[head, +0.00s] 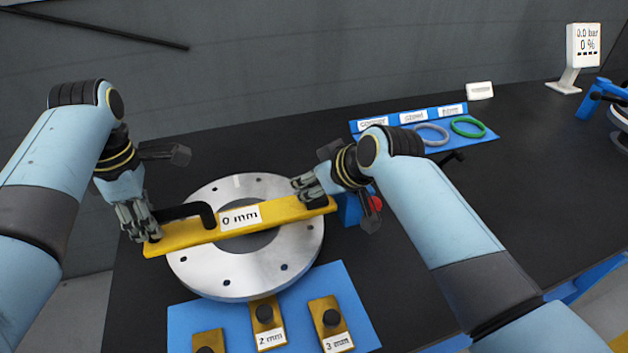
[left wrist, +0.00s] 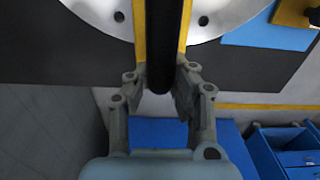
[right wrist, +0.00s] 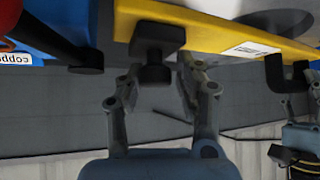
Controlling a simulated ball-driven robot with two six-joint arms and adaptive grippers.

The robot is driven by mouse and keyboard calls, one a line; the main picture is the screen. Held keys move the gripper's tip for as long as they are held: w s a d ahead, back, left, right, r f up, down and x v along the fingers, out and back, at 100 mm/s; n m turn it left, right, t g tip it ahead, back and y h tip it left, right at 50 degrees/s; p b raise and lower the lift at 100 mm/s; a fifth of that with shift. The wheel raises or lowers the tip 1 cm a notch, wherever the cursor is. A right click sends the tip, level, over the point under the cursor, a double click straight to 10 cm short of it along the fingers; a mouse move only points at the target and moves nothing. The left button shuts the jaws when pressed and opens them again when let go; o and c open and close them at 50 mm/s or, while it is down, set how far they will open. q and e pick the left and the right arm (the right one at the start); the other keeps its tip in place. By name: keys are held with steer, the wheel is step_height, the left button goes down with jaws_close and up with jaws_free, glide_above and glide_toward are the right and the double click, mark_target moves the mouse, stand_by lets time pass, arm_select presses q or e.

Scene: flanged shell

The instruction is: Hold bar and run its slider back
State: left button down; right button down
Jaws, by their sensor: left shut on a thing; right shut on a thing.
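The yellow bar (head: 265,213), labelled "0 mm", lies across the top of a round metal flange (head: 300,250). A black handle (head: 185,211) rises from its left part. My left gripper (head: 148,232) is shut at the bar's left end; the left wrist view shows the dark handle (left wrist: 164,50) between its fingers. My right gripper (head: 312,190) is at the bar's right end. There the black slider (head: 318,204) sits on the bar, and the right wrist view shows its knob (right wrist: 154,70) between the fingers. The fingertips partly hide both grips.
A blue mat (head: 190,320) in front holds yellow blocks with black knobs, labels including "2 mm" (head: 268,325) and "3 mm" (head: 331,325). A blue rack (head: 400,135) behind carries rings, one green (head: 468,127). A display (head: 584,45) reads 0.0 bar. The back left table is clear.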

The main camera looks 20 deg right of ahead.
steer(key=a, duration=0.2)
steer(key=shift+a, duration=0.4)
steer(key=c, duration=1)
jaws_free()
steer(key=v, duration=1.2)
steer(key=shift+s, duration=0.1)
